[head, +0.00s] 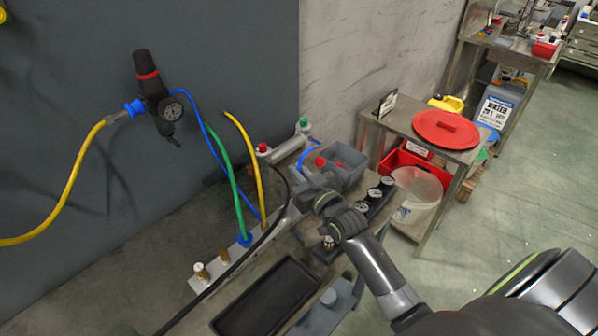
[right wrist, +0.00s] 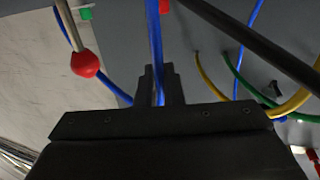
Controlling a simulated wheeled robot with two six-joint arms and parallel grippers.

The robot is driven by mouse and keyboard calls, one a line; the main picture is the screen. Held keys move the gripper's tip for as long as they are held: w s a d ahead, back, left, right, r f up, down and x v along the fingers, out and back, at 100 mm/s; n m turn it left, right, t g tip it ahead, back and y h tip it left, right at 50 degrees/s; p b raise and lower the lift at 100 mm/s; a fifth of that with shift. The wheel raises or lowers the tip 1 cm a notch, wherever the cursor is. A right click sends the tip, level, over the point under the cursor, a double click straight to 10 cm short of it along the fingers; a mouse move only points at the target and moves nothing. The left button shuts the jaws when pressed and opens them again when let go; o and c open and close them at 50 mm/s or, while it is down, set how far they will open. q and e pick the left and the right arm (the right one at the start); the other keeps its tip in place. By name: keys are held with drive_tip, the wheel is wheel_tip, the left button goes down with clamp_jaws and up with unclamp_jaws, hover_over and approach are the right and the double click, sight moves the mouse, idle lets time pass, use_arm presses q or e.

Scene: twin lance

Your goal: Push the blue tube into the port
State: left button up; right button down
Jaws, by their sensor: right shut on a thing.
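My right gripper (head: 308,186) reaches in from the lower right, over the metal bench beside the grey bin. In the right wrist view its narrow dark fingers (right wrist: 158,86) are shut on the blue tube (right wrist: 155,38). The tube runs up from between the fingers to the top edge. In the head view a short blue curve (head: 307,156) shows just beyond the gripper, by the bin. The tube's end and its contact with any port are hidden. A rail with brass fittings (head: 201,271) stands left of the bench; I cannot tell which opening is the port. My left gripper is not in view.
A black hose (head: 284,205) crosses near my right gripper. A black tray (head: 268,298) lies in front, several dark gauges (head: 375,194) to the right.

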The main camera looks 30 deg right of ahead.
drive_tip(key=shift+f, duration=0.2)
idle(0.7)
drive_tip(key=shift+f+b, duration=0.35)
drive_tip(key=shift+b, duration=0.1)
drive_tip(key=shift+f+b, duration=0.4)
drive_tip(key=c, duration=1.5)
unclamp_jaws()
wheel_tip(320, 180, up, 10)
drive_tip(key=shift+r, duration=0.1)
